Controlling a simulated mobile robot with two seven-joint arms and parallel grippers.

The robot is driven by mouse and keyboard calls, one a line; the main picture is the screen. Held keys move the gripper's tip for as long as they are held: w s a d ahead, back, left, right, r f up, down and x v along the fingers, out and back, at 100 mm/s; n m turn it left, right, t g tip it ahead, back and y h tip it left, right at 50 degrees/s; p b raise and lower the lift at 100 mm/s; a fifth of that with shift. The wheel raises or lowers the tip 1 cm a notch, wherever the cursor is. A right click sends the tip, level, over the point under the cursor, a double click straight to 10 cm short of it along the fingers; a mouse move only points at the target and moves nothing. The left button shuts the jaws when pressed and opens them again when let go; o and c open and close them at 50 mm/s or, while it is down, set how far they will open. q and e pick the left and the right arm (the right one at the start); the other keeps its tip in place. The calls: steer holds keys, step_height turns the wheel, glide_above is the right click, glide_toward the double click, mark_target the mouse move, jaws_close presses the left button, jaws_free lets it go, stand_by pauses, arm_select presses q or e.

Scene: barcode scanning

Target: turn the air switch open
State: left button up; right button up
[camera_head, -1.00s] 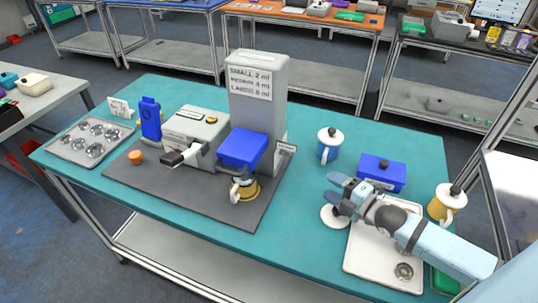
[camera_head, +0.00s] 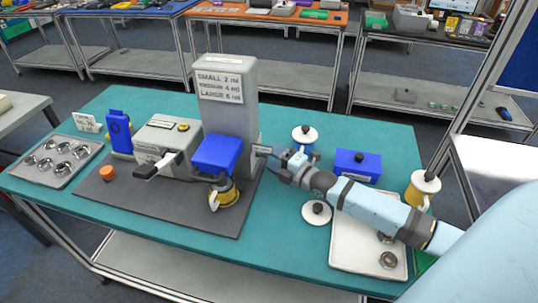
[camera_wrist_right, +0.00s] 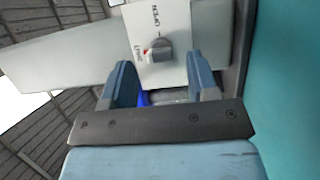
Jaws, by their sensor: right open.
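The air switch is a small grey knob (camera_wrist_right: 160,49) on a white plate (camera_wrist_right: 175,20) in the right wrist view. Printed labels beside it include one that reads like OPEN. The plate is on the side of the tall grey tower (camera_head: 228,110). In the head view the knob is too small to make out. My right gripper (camera_head: 283,164) is right of the tower, pointing at its side. In the right wrist view its two blue fingers (camera_wrist_right: 160,80) are open and empty, with the knob just beyond, between their tips and apart from them. My left gripper is not in view.
A blue-fronted machine part (camera_head: 217,155) with a yellow cup (camera_head: 228,193) under it stands left of my gripper. Teal table is clear in front.

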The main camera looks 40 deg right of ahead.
steer(key=shift+x, duration=1)
steer(key=c, duration=0.9)
